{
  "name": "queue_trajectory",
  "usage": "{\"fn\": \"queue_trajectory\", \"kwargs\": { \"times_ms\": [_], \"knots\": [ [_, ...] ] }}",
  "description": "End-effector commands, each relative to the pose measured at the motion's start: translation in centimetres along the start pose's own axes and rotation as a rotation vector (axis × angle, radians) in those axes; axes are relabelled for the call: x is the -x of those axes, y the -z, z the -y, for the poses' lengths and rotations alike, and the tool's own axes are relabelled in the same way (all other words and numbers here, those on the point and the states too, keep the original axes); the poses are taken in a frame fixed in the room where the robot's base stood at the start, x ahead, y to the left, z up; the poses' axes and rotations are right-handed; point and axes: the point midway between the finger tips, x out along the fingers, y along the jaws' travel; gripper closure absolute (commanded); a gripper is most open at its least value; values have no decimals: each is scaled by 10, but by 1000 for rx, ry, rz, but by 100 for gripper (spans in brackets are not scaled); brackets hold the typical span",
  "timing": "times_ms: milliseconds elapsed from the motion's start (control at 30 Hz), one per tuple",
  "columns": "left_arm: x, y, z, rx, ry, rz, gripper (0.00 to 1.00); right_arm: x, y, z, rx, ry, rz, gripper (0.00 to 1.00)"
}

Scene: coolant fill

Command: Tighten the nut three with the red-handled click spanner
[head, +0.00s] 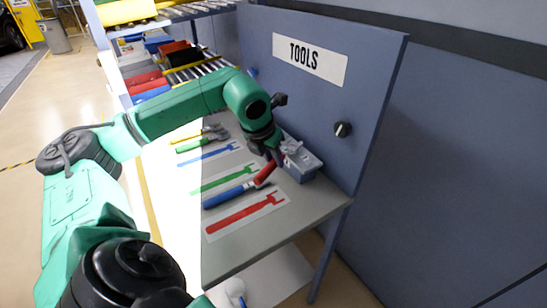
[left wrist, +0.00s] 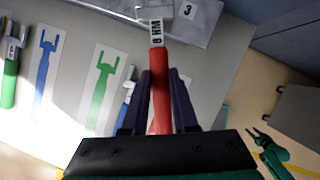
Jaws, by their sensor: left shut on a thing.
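My left gripper (head: 273,154) is shut on the red-handled click spanner (head: 266,172), above the tool bench. In the left wrist view the red handle (left wrist: 160,85) stands between the two dark fingers, with a white torque label (left wrist: 157,32) near its far end. The spanner's head reaches over a grey bin (head: 301,163) at the back of the bench. A tag with a 3 (left wrist: 187,10) shows at that bin in the left wrist view. I cannot make out nut three. A small green arm with a dark gripper (left wrist: 261,138), apparently my right, shows at the lower right.
A red spanner outline (head: 245,215) lies bare on the bench (head: 270,240). A blue-handled spanner (head: 228,195) lies beside it. Green (head: 222,179) and blue (head: 208,155) outlines are empty. The TOOLS panel (head: 318,95) with a black knob (head: 342,130) rises behind the bench.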

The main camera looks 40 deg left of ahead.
Motion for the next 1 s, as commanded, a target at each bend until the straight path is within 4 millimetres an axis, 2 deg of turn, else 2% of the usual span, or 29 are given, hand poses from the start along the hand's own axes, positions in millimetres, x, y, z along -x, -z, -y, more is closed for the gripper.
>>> {"fn": "queue_trajectory", "kwargs": {
  "times_ms": [400, 733, 1000],
  "knots": [
    [-12, 5, 0, 0, 0, 1, 100, -13, -1, 0, 0, 0, 0, 50],
    [-12, 5, 0, 0, 0, 1, 100, -13, -1, 1, 1, 1, 0, 50],
    [-14, 5, -6, -39, 16, 0, 100, -21, -2, 1, 0, 0, 0, 50]
  ]
}}
